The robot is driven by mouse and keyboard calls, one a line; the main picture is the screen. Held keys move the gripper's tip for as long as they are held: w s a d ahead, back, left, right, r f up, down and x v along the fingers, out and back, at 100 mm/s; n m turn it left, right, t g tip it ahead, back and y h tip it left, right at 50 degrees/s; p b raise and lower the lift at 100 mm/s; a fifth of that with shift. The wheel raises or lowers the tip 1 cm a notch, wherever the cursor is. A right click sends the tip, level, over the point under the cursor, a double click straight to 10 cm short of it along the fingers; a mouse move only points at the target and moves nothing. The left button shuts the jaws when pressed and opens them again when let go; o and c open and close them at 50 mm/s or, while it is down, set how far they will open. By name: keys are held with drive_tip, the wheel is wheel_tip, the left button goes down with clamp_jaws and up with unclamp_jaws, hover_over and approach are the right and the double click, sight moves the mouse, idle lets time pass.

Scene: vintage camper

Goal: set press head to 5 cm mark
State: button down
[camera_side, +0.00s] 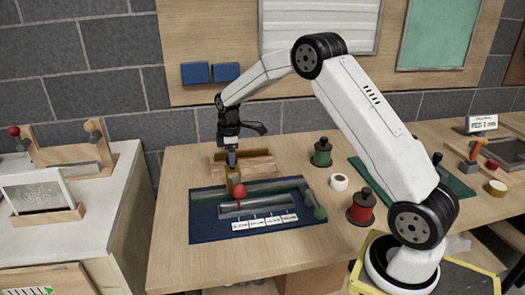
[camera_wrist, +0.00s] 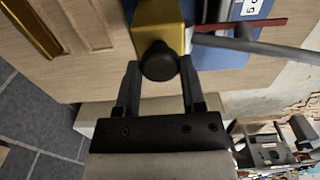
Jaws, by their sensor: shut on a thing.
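The press head seems to be the gold block (camera_side: 233,175) at the left end of a grey rail on a dark blue base (camera_side: 203,228). In the wrist view the gold block (camera_wrist: 158,14) carries a round black knob (camera_wrist: 159,62). My gripper (camera_side: 232,157) points down onto the block from above. In the wrist view my gripper (camera_wrist: 160,72) has a finger on each side of the knob, shut on it. White scale labels (camera_side: 265,222) run along the base's front; their marks are too small to read. A red ball (camera_side: 240,190) sits just by the block.
A green ball (camera_side: 320,213) on a lever is at the base's right end. A wooden tray (camera_side: 258,163) lies behind the base. A green spool (camera_side: 322,152), a white roll (camera_side: 339,182) and a red spool (camera_side: 361,208) stand to the right. The table front is clear.

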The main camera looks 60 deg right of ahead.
drive_tip(key=shift+d, duration=0.1)
drive_tip(key=shift+c, duration=0.9)
unclamp_jaws()
drive_tip(key=shift+r, duration=0.1)
drive_tip(key=shift+r, duration=3.8)
drive_tip(key=shift+s+a+r, duration=0.1)
drive_tip(key=shift+s+a, duration=0.2)
drive_tip(key=shift+a, duration=0.3)
drive_tip(key=s+a+f+m+t, duration=0.1)
drive_tip(key=s+a+f+m, duration=0.1)
drive_tip(key=s, duration=0.5)
drive_tip(key=s+a+f+m, duration=0.2)
drive_tip(key=s+a+m, duration=0.2)
drive_tip(key=s+a, duration=0.3)
drive_tip(key=s+a+f+m+t, duration=0.1)
drive_tip(key=s+a+f+m, duration=0.1)
drive_tip(key=s+a, duration=0.3)
drive_tip(key=s+m, duration=0.1)
drive_tip(key=s, duration=0.3)
drive_tip(key=shift+s+t, duration=0.15)
drive_tip(key=shift+t, duration=0.15)
